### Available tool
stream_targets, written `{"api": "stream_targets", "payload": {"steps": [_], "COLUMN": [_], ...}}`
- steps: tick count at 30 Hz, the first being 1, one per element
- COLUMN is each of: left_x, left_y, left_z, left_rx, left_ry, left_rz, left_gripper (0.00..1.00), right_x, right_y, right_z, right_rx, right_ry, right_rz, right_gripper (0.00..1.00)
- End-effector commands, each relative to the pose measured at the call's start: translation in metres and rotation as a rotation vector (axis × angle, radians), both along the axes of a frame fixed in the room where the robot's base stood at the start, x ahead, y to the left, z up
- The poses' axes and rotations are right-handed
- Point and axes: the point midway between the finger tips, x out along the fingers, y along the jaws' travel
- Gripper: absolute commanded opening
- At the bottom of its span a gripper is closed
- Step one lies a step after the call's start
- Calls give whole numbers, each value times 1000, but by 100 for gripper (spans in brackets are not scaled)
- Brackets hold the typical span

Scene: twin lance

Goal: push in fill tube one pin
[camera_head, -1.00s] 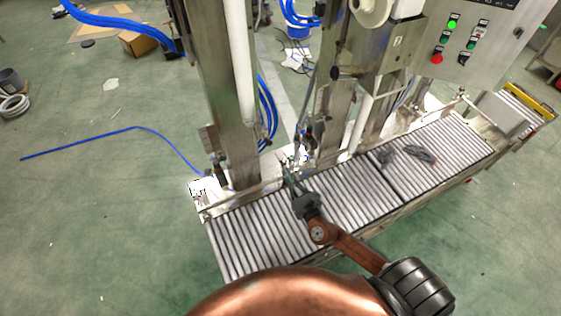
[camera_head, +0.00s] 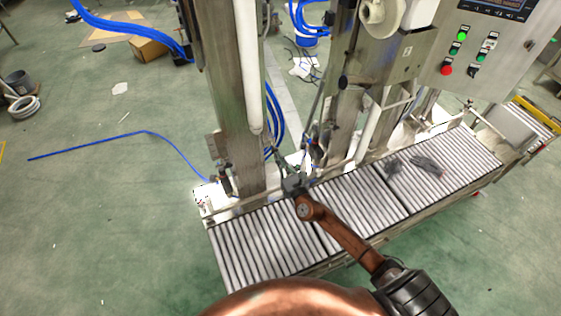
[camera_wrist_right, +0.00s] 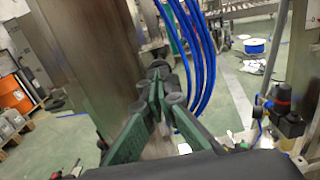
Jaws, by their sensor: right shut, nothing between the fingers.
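My right gripper (camera_head: 278,156) reaches over the roller conveyor to the foot of the left steel column. Its green fingers are shut and empty; in the right wrist view (camera_wrist_right: 160,76) their tips are together beside the steel column. A white vertical tube (camera_head: 248,70) runs down the left column, and a second white tube (camera_head: 371,120) stands farther right. I cannot tell which is fill tube one. I cannot make out its pin, or whether the fingertips touch anything. My left gripper is not in view.
Blue hoses (camera_wrist_right: 200,60) hang close beyond the fingertips. A control box (camera_head: 487,50) stands at the upper right.

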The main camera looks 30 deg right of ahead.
Motion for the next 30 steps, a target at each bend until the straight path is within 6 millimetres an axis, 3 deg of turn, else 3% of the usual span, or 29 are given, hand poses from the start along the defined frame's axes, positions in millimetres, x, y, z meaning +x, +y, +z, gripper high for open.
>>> {"api": "stream_targets", "payload": {"steps": [7,15,26,30], "left_x": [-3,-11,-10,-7], "left_y": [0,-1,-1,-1], "left_z": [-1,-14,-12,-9], "left_rx": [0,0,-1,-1], "left_ry": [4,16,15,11], "left_rz": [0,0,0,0], "left_gripper": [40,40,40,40], "right_x": [1,28,27,16], "right_y": [0,-2,-1,0], "right_z": [0,-2,1,2], "right_rx": [0,0,0,1], "right_ry": [0,1,-1,-2], "right_rz": [0,0,1,2], "right_gripper": [0,0,0,0]}}
